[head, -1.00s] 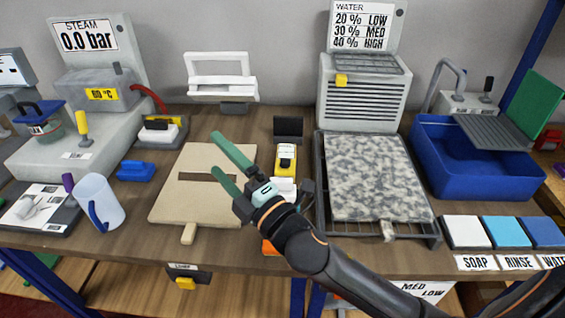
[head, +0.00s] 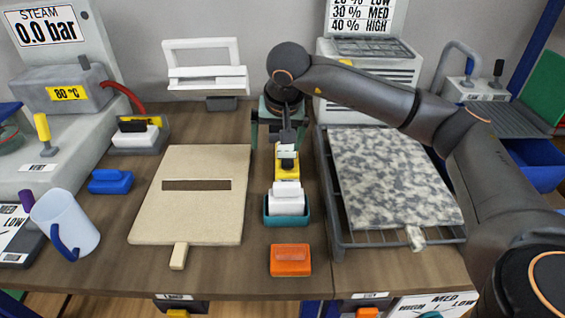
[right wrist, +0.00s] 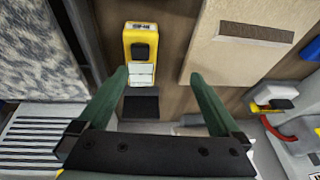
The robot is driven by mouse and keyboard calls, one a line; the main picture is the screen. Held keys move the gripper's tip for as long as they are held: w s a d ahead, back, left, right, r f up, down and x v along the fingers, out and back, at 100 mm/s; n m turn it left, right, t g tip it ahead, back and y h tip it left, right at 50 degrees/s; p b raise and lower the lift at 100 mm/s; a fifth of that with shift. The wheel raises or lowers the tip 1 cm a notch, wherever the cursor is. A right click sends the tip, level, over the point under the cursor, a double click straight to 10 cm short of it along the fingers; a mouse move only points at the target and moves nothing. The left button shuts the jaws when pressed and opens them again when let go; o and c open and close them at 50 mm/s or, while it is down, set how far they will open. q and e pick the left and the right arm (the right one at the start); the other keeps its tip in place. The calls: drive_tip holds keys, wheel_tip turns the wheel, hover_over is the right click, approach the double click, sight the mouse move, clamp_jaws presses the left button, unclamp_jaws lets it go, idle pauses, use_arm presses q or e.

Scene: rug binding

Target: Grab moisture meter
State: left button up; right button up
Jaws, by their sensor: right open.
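The moisture meter (head: 287,167) is a yellow device lying on the bench between the beige board and the grey rack. In the right wrist view the meter (right wrist: 141,46) shows a black part and a pale panel. It lies beyond the fingertips, left of the middle between them. My right gripper (head: 279,142) is open and empty, with green fingers pointing down around the meter's far end in the head view. The gripper partly hides the meter's far end in the head view. My left gripper is not in view.
A teal tray (head: 274,222) with white blocks sits just in front of the meter, and an orange block (head: 290,260) is nearer. The beige board (head: 205,215) is left; the rack (head: 335,215) with a speckled rug (head: 390,175) is right. A dark stand (right wrist: 140,107) shows between the fingers' bases.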

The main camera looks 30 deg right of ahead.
drive_tip(key=d, duration=0.1)
drive_tip(key=d+h, duration=0.1)
drive_tip(key=d, duration=0.1)
drive_tip(key=shift+w+d+r, duration=0.15)
drive_tip(key=shift+w, duration=0.05)
hover_over(287, 156)
drive_tip(key=s+a, duration=0.1)
drive_tip(key=s, duration=0.1)
wheel_tip(287, 156, down, 5)
drive_tip(key=shift+f, duration=0.1)
drive_tip(key=shift+x, duration=3)
drive_tip(key=shift+a, duration=0.15)
drive_tip(key=shift+c, duration=0.2)
drive_tip(key=c, duration=1.5)
